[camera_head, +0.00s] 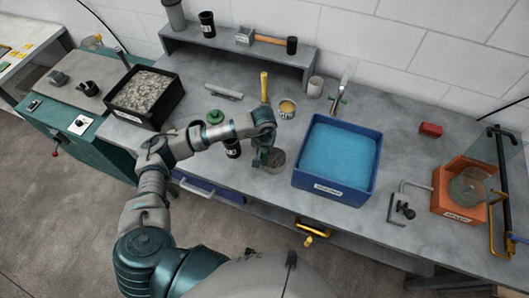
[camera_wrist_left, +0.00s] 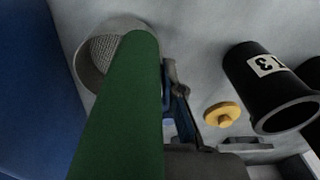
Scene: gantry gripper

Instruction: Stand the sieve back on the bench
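The sieve (camera_head: 277,158) has a round grey mesh cup and a thick green handle. In the head view it is at the bench's (camera_head: 256,190) front middle, left of the blue tub. My left gripper (camera_head: 266,148) is at its green handle and appears shut on it. In the left wrist view the handle fills the middle and the sieve's mesh cup (camera_wrist_left: 97,58) is at the top left, partly hidden by the handle. The cup looks tilted; I cannot tell whether it touches the bench. My right gripper is not in view.
A blue tub (camera_head: 308,180) of blue material stands right of the sieve. A black labelled cup (camera_head: 232,149) stands left of it; a black labelled cup (camera_wrist_left: 262,88) also shows in the wrist view.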

